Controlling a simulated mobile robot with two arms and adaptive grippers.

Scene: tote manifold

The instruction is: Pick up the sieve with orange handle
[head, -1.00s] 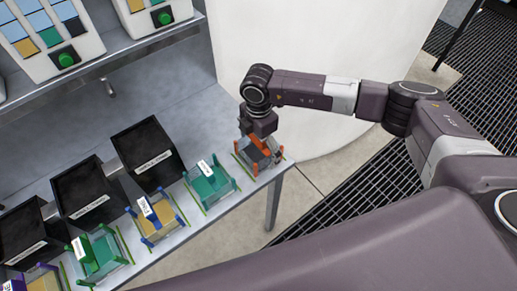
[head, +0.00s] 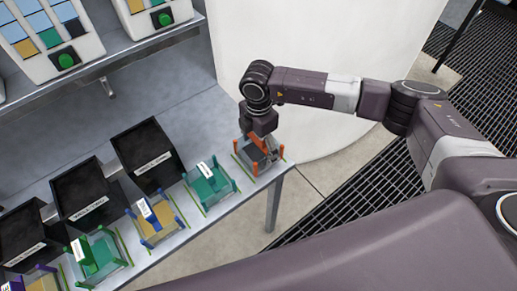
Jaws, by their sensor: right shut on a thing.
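The sieve with orange handle (head: 252,154) is a grey tray-like piece with orange upright parts, at the right end of the table's front row. My right gripper (head: 268,143) is over it, pointing down, and is shut on its orange handle. The gripper and wrist hide part of the sieve. I cannot tell whether the sieve is clear of the table. My left gripper is not in view.
A teal sieve (head: 208,184) stands just left, then a yellow one with blue handles (head: 160,224) and a green one (head: 99,257). Black bins (head: 150,158) stand behind them. A shelf (head: 130,55) with button panels overhangs the back. The table's right edge is close.

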